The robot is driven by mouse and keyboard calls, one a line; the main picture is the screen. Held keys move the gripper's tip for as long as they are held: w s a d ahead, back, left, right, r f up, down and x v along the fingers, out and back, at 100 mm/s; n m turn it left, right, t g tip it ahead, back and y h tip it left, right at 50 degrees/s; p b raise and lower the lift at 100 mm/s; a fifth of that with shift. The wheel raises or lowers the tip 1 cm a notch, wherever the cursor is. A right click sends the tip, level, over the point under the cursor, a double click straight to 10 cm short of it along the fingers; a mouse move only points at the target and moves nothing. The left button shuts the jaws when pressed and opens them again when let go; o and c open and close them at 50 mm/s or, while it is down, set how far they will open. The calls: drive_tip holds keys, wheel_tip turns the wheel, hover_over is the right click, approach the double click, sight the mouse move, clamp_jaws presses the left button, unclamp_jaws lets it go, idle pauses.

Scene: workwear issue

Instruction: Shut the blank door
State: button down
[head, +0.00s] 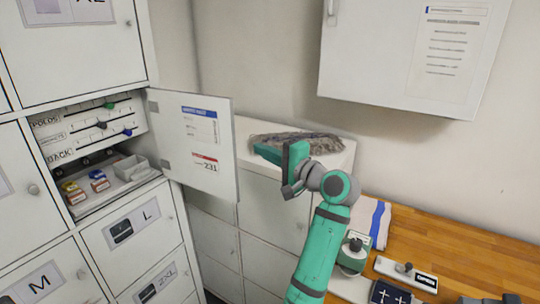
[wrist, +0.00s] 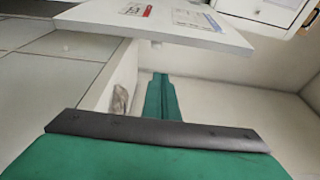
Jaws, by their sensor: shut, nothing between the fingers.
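The open door (head: 208,138) stands swung out to the right from a locker compartment (head: 95,155) in the head view. Its inner face carries a blue-headed paper and a red-headed label; its outer face is hidden, so I cannot tell whether it is blank. My teal gripper (head: 270,153) is to the right of the door's free edge, apart from it in the picture, shut and empty. In the wrist view the door (wrist: 165,25) crosses the top, beyond my gripper (wrist: 160,85).
The compartment holds sliders, small coloured boxes and a grey tray (head: 131,167). Lockers marked L (head: 130,228) and M (head: 45,281) are closed. A furry grey item (head: 290,141) lies on the white cabinet behind my gripper. A wooden bench (head: 450,250) stands right, below a wall cabinet (head: 400,50).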

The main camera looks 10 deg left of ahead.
drive_tip(key=shift+s+a, duration=0.3)
drive_tip(key=shift+a, duration=0.45)
drive_tip(key=shift+s+a, duration=0.3)
drive_tip(key=shift+a, duration=0.4)
drive_tip(key=shift+s+a, duration=0.3)
drive_tip(key=shift+a, duration=0.45)
drive_tip(key=shift+a, duration=0.15)
